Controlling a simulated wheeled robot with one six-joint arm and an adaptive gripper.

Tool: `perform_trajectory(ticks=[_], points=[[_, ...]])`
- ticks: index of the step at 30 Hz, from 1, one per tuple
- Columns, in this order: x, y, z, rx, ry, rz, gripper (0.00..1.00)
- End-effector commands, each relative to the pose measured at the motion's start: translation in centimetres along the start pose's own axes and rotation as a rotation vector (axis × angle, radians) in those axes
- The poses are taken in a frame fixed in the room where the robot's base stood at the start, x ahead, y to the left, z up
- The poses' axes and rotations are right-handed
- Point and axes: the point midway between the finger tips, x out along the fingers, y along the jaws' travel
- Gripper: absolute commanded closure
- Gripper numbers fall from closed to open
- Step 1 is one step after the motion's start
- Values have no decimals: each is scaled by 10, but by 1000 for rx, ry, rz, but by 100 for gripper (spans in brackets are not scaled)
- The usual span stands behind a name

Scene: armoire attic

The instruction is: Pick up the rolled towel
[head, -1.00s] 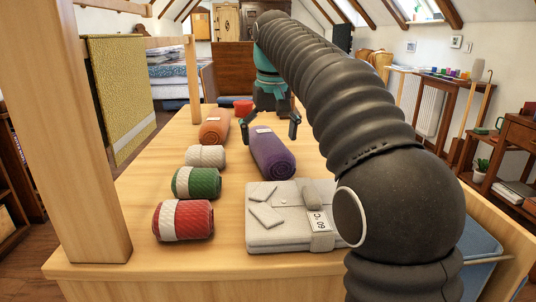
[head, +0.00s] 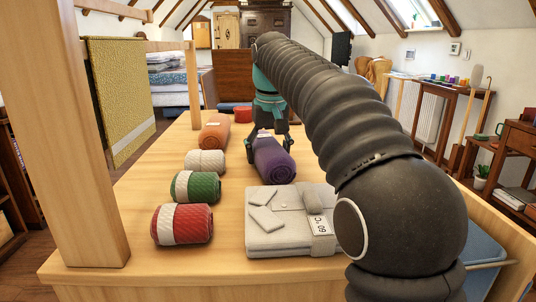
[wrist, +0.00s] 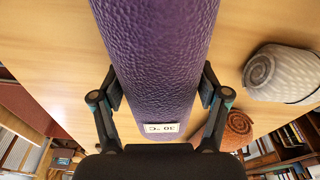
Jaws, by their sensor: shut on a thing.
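A purple rolled towel (head: 274,161) with a small white label lies lengthwise near the middle of the wooden table, and it fills the centre of the wrist view (wrist: 158,55). My gripper (head: 268,147) is shut on the purple roll from above, towards its far end. In the wrist view one finger presses against each side of the roll, near the label (wrist: 160,128). An orange roll (head: 214,134) with a label lies to its left, apart from it. My arm hides part of the table to the right.
White (head: 205,161), green (head: 196,187) and red (head: 183,224) banded rolls line the table's left side. Folded grey clothing (head: 280,235) lies in front of the purple roll. A red pot (head: 243,115) stands behind. A wooden post (head: 82,150) rises at left.

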Motion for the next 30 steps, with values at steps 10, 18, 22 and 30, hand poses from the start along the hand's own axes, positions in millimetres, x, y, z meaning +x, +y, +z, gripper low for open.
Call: perform_trajectory(ticks=[10, 18, 22, 30], points=[[-33, 0, -6, 0, 1, 0, 72], [-72, 33, 19, 4, 2, 1, 72], [-90, 52, 35, 4, 2, 0, 72], [-115, 79, 56, 2, 1, 0, 72]])
